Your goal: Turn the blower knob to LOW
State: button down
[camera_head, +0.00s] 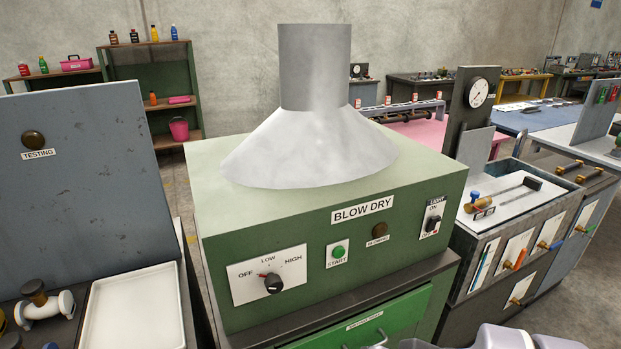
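The blower knob (273,284) is a black round knob on a white plate (240,290) on the front of the green BLOW DRY machine (320,235). The plate is marked OFF at left, LOW at top and HIGH at right. A small red mark shows at the knob's upper left, on the side of OFF. Nothing touches the knob. My gripper's fingers are not in view; only grey parts that look like my arm show at the bottom edge, right of centre.
A grey hood (310,150) stands on the machine. Right of the knob are a green START button (338,252), a dark round lamp (379,230) and a light switch (433,222). A green drawer (370,318) is below. A white tray (133,310) lies at left.

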aim_at(274, 285)
jog(key=j, duration=0.85)
jog(key=k+j, duration=0.1)
jog(key=j, duration=0.7)
